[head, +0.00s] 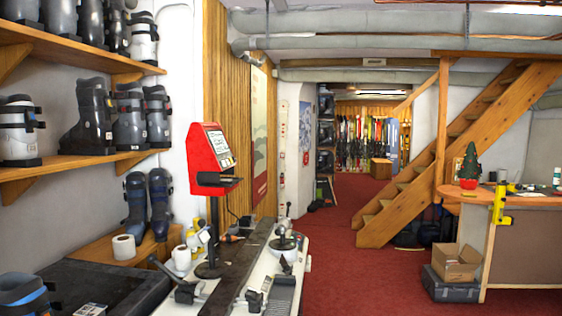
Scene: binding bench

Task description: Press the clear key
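A red device (208,163) stands on a dark post above the binding bench (305,256), left of the picture's middle. It has a pale panel with dark markings and a few small coloured spots along its right and lower edge. A dark ledge juts out below the panel. The device is turned partly sideways, and its keys are too small to read. I cannot tell which one is the clear key. My gripper is not in view.
Ski boots (85,118) fill wooden shelves on the left wall. Red carpet (340,258) is open to the right of the bench. A cardboard box (457,263), a wooden staircase (440,160) and a counter stand further right.

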